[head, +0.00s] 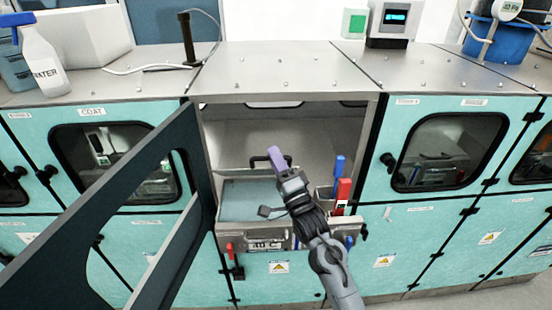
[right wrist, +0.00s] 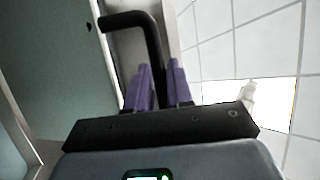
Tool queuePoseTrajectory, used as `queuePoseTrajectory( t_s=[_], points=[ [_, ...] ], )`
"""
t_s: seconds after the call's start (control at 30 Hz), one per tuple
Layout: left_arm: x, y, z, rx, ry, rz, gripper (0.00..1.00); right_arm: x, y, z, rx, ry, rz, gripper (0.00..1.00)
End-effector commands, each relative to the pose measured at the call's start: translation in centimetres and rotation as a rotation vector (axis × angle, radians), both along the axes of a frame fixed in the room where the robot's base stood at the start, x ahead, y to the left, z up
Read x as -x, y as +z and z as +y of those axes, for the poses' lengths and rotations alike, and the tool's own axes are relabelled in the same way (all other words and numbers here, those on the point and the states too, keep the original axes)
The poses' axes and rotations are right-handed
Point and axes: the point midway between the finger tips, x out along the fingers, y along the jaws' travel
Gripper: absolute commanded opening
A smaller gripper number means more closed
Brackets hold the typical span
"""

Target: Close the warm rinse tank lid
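The open cabinet bay (head: 290,125) in the middle holds a rinse tank with a grey-blue surface (head: 245,200); I cannot tell if that surface is lid or liquid. A black bar handle (head: 258,159) stands behind it, near a pale panel, and appears bent in the right wrist view (right wrist: 155,45). My right gripper (head: 277,158) reaches into the bay at the handle's right end. Its purple fingers (right wrist: 159,85) stand close on both sides of the handle's leg and seem shut on it. The lid's exact tilt is unclear. My left gripper is not in view.
A dark-framed cabinet door (head: 130,190) stands open toward me at the left. Blue (head: 339,168) and red (head: 343,190) handled items stand right of the tank. A labelled front ledge (head: 262,245) runs below. The steel top (head: 280,70) is mostly clear; a water bottle (head: 43,60) stands left.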

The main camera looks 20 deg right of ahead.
Motion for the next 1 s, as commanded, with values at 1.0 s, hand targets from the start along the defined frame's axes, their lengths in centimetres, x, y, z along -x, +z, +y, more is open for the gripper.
queuePoseTrajectory(
  t_s=[1.0],
  points=[
    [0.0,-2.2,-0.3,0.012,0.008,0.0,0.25,7.0,-4.2,-1.5,0.0,0.0,0.002,0.4]
  ],
)
